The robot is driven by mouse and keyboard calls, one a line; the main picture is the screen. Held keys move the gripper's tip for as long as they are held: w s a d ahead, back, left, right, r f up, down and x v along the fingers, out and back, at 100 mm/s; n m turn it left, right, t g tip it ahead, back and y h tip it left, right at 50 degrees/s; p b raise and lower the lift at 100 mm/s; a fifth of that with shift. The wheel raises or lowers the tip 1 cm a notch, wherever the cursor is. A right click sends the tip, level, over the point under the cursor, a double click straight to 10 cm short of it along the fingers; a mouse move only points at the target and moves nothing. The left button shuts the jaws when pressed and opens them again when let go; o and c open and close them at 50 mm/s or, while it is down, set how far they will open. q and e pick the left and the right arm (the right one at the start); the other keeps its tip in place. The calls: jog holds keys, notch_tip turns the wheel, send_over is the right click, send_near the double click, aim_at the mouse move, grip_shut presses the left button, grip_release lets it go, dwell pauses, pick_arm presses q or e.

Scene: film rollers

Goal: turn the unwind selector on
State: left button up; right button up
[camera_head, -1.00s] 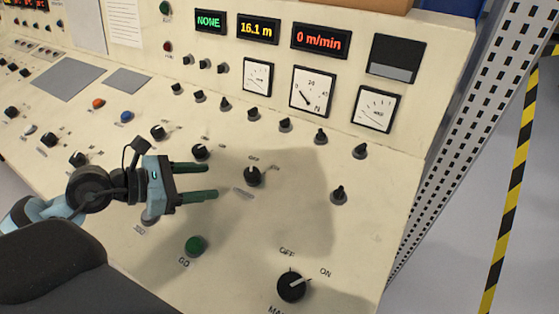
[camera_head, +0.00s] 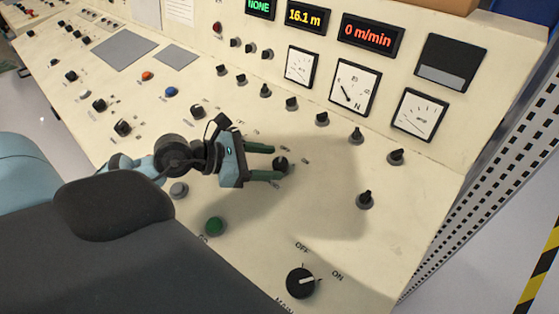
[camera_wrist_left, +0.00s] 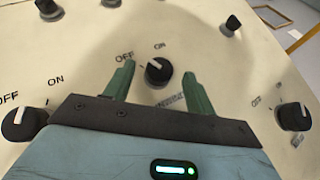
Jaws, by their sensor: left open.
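My left gripper (camera_head: 274,163) is open, with its two green fingers pointing right over the sloped console.
A larger knob (camera_head: 301,283) with OFF and ON marks stands nearer, its pointer toward ON. A green button (camera_head: 214,226) is left of it. Several small knobs, dials and displays line the panel behind. A perforated metal post (camera_head: 510,150) stands at the right.

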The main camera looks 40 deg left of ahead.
aim_at(277, 163)
pick_arm(q)
jog(key=shift+x, duration=1.7)
jog(key=c, duration=1)
